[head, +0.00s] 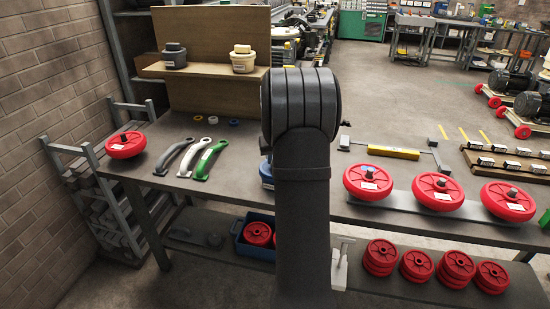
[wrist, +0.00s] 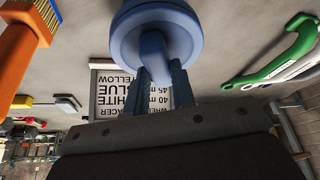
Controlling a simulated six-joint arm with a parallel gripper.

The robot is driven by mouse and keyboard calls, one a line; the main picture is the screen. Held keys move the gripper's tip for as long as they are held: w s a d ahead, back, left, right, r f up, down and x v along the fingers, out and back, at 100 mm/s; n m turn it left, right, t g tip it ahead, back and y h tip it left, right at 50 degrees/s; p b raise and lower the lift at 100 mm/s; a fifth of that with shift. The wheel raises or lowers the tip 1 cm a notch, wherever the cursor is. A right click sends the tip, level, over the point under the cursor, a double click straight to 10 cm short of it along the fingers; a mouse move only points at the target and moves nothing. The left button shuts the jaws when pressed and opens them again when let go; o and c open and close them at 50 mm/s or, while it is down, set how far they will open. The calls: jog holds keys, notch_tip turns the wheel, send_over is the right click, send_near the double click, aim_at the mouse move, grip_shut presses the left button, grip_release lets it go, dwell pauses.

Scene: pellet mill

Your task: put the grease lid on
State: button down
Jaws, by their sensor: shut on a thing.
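In the wrist view my gripper (wrist: 158,88) is shut on the upright grip of a round blue lid (wrist: 152,40). The lid's top edge is cut off by the frame. In the head view my own arm hides my gripper and most of a blue round thing (head: 266,172) on the bench, of which only the left edge shows. I cannot tell from these views whether the lid is seated on a tub or held above one.
A printed card (wrist: 130,95) lies behind the fingers. Beside it are an orange-handled brush (wrist: 25,45) and a green handle (wrist: 272,70). Red wheels (head: 368,182) stand on the bench's right side. A dark tub (head: 174,58) and cream tub (head: 243,62) stand on the back shelf.

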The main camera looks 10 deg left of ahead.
dwell(0.4)
jog(key=c, duration=0.7)
grip_release()
jog(key=shift+o, duration=0.2)
jog(key=shift+r, duration=3.45)
jog(key=shift+f, duration=3.35)
